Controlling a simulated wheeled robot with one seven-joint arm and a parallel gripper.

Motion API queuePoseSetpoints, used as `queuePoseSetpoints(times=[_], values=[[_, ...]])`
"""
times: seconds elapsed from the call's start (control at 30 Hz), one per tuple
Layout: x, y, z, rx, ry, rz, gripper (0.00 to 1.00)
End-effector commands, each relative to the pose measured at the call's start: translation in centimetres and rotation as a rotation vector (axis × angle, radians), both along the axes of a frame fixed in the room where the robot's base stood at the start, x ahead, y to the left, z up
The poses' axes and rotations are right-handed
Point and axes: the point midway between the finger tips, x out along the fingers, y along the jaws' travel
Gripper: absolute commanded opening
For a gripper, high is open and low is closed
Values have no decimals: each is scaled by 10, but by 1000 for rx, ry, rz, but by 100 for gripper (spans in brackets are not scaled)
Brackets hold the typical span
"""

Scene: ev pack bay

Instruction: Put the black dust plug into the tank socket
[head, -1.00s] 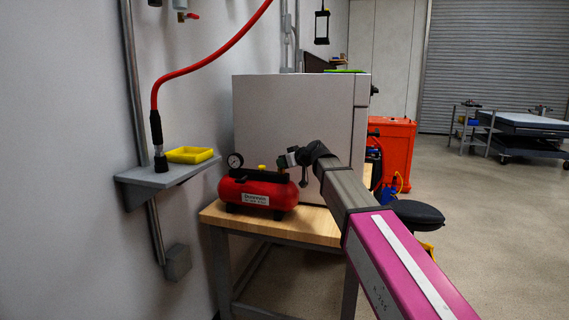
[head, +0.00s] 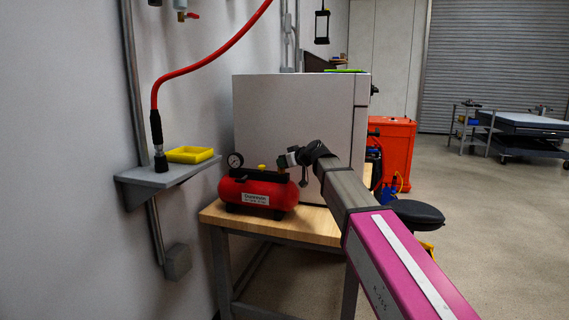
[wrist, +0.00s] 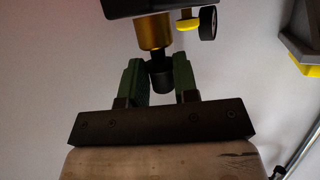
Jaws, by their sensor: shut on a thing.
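The red tank (head: 258,190) stands on the wooden bench, with a round gauge at its left. The brass socket shows in the wrist view (wrist: 154,32), under a dark bar-shaped part. My gripper (wrist: 158,66) has two green fingers, shut on the black dust plug (wrist: 161,79). The plug's narrow end points at the socket's mouth and lines up close to its middle, slightly right. I cannot tell whether the tip touches or enters it. In the head view my gripper (head: 291,158) is small at the tank's upper right, and the plug cannot be made out.
A pale cabinet (head: 291,120) stands behind the tank. A grey wall shelf (head: 138,180) at left holds a yellow tray (head: 190,155) and the end of a red hose (head: 205,68). The wooden bench top (head: 310,226) is clear in front of my arm.

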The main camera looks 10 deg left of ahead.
Motion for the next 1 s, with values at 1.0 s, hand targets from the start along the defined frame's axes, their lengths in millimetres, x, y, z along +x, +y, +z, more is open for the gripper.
queuePoseSetpoints(times=[1.0], values=[[-1, -1, 14, -8, 2, 3, 2]])
